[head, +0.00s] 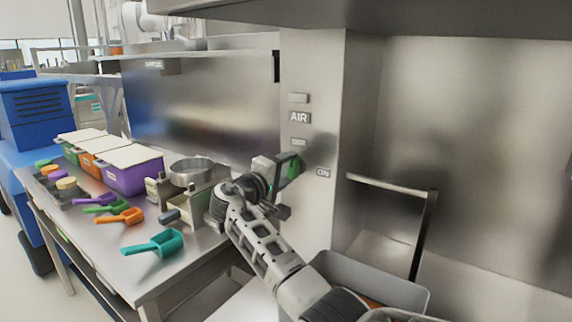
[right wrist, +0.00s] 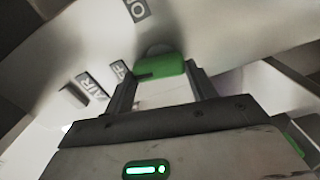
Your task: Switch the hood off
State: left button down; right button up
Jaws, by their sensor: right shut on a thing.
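The green hood switch (head: 294,167) is on the steel post (head: 312,80) under the AIR label (head: 300,118). An OFF label (head: 298,142) is above it and an ON label (head: 323,172) is to its right. My right gripper (head: 280,172) is at the post, shut on the switch. In the right wrist view the green switch (right wrist: 162,67) lies between the fingers of the gripper (right wrist: 162,85), with the labels around it. The gripper hides part of the switch, so I cannot tell exactly which label it points to. My left gripper is not in view.
A bench (head: 150,288) on the left holds colored scoops, lidded bins such as a purple one (head: 135,176), and a metal bowl (head: 192,170). A grey bin (head: 372,280) is below the post at right. A metal bar frame (head: 390,184) stands by the hood opening.

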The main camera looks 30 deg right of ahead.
pick_arm(q)
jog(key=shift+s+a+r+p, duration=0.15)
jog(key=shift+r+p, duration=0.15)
jog(key=shift+p, duration=0.2)
pick_arm(e)
jog(key=shift+a+f+n, duration=0.1)
jog(key=shift+n, duration=1)
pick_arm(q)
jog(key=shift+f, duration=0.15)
pick_arm(e)
jog(key=o, duration=1)
pick_arm(q)
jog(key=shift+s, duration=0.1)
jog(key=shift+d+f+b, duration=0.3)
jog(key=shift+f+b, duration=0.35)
jog(key=shift+b, duration=1)
pick_arm(e)
jog(key=shift+v, duration=8)
jog(key=shift+w, duration=0.1)
